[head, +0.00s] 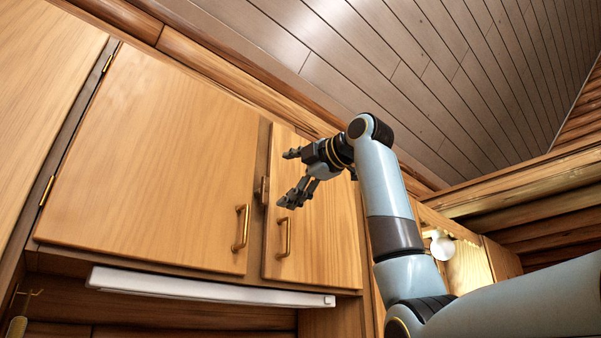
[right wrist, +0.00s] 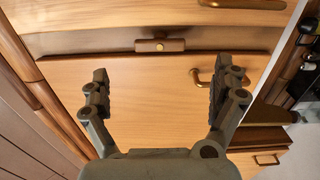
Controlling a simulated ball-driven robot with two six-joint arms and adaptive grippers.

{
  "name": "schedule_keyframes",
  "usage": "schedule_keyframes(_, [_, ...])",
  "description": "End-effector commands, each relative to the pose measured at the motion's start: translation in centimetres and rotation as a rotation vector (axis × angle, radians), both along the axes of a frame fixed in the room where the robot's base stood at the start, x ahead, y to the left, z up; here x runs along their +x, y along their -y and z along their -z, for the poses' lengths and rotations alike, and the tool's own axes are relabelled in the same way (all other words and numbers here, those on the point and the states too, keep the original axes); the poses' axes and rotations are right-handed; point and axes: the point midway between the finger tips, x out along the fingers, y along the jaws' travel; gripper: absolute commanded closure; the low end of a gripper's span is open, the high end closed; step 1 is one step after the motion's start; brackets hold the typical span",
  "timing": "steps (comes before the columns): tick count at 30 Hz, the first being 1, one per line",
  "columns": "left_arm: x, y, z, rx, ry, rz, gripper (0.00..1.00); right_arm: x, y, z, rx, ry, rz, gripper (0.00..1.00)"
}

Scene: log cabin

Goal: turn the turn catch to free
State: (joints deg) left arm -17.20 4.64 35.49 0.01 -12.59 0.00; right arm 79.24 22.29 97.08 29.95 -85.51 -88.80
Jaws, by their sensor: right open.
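The turn catch (head: 263,191) is a small brown wooden bar on the dark strip between two cabinet doors. In the right wrist view the turn catch (right wrist: 160,45) has a brass pivot in its middle and lies lengthwise along the strip. My right gripper (head: 288,178) is open and empty in front of the right-hand door, close beside the catch in the picture. In the right wrist view the catch lies beyond the open fingers (right wrist: 161,80), roughly centred between them, and nothing touches it. My left gripper is not in view.
The left door (head: 150,165) and right door (head: 325,230) look shut. Their brass handles (head: 241,228) (head: 285,238) stand out near the strip, low down. A white light bar (head: 205,289) runs under the cabinet. The sloping plank ceiling (head: 430,75) is above my arm.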

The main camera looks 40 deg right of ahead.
Motion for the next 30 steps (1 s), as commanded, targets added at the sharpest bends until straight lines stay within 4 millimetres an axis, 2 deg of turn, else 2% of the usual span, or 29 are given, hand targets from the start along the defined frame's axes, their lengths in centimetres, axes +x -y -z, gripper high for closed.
schedule_keyframes(3, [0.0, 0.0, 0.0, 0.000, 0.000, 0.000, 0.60, -2.3, 0.4, 0.0, -0.003, 0.001, 0.002, 0.04])
schedule_keyframes(9, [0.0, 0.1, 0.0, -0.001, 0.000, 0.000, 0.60, -4.3, 0.6, 0.1, 0.000, -0.002, 0.002, 0.04])
schedule_keyframes(27, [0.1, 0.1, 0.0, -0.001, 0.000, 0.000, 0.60, -4.5, 0.6, 0.1, 0.000, -0.001, 0.000, 0.04])
schedule_keyframes(30, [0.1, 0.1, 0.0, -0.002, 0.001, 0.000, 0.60, -4.1, 0.5, 0.9, 0.009, -0.015, 0.001, 0.04])
